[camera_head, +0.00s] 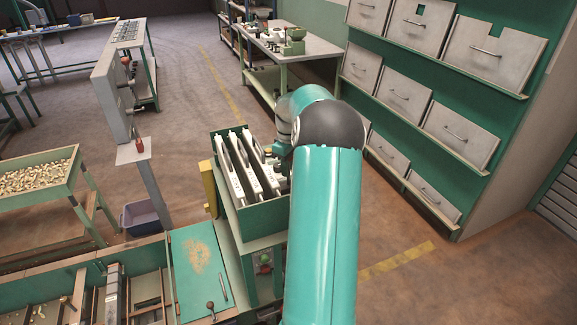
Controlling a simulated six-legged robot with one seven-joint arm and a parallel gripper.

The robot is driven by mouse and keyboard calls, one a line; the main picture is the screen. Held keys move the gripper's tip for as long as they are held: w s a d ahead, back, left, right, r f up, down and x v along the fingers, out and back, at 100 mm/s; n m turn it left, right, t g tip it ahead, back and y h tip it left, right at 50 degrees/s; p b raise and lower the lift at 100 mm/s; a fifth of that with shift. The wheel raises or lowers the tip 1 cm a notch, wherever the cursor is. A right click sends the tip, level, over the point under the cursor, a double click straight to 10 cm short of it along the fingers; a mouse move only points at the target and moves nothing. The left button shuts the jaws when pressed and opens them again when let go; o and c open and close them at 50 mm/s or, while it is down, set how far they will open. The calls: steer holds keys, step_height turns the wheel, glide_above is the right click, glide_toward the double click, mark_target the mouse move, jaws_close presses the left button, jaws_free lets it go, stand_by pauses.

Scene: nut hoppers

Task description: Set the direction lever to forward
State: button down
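Several levers or handles show, and I cannot tell which is the direction lever. A short lever with a dark round knob (210,306) stands at the bottom, by the front edge of a green panel (195,262). A red handle (140,146) sits at the top of a grey post on the left. A red and green part (264,263) shows under the stand in the middle, too small to make out. My teal arm rises from the bottom and bends beside the green bin of white slats (262,217). My gripper's fingers are hidden or too dark to make out there.
A tray of nuts (38,178) stands at the left, with a blue-grey tub (145,216) on the floor near it. A green cabinet of grey drawers (470,75) fills the right. A workbench (292,45) stands behind. Open floor lies between the benches and right of my arm.

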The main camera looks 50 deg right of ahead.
steer(key=shift+d, duration=0.2)
steer(key=shift+s+d+f+t+y, duration=0.1)
steer(key=shift+s+d+t+y, duration=0.25)
steer(key=shift+y, duration=0.2)
steer(key=shift+s+d+f+t+y, duration=0.1)
steer(key=shift+s+d+t+y, duration=0.1)
steer(key=shift+d+t+y, duration=0.25)
steer(key=shift+s+d+f+t+y, duration=0.25)
steer(key=shift+d+y, duration=0.15)
steer(key=shift+y, duration=0.2)
steer(key=shift+s+d+f+t+y, duration=0.1)
steer(key=shift+s+d+t+y, duration=0.15)
steer(key=shift+d+y, duration=0.25)
steer(key=shift+s+d+f, duration=0.2)
steer(key=shift+d, duration=0.05)
steer(key=c, duration=1.1)
jaws_free()
steer(key=shift+c, duration=0.2)
